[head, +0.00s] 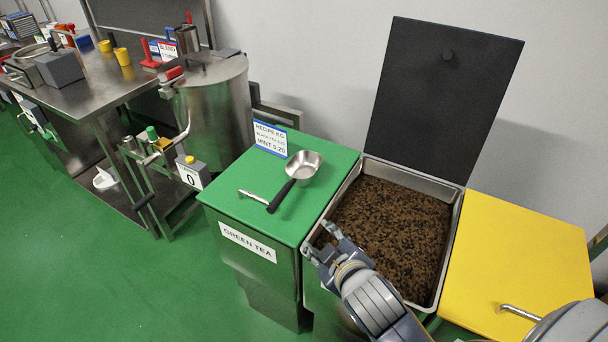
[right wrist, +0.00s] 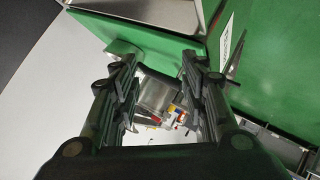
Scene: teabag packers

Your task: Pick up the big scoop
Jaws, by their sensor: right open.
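The big scoop (head: 303,165) lies on the green lid (head: 232,193) of the green tea bin. Its steel bowl points to the back right, and its black handle points to the front left. My right gripper (head: 325,245) is open and empty, in front and to the right of the scoop, apart from it, near the shared edge of the green bin and the open bin. In the right wrist view its two fingers (right wrist: 160,90) stand apart with nothing gripped; I cannot make out the scoop there for sure. My left gripper is out of view.
The open bin (head: 457,215) of dark tea has its black lid (head: 440,100) raised behind. A recipe sign (head: 271,138) stands at the green lid's back edge, and a lid handle (head: 253,195) lies beside the scoop. A yellow lid (head: 520,255) is at right, a steel drum (head: 218,110) at left.

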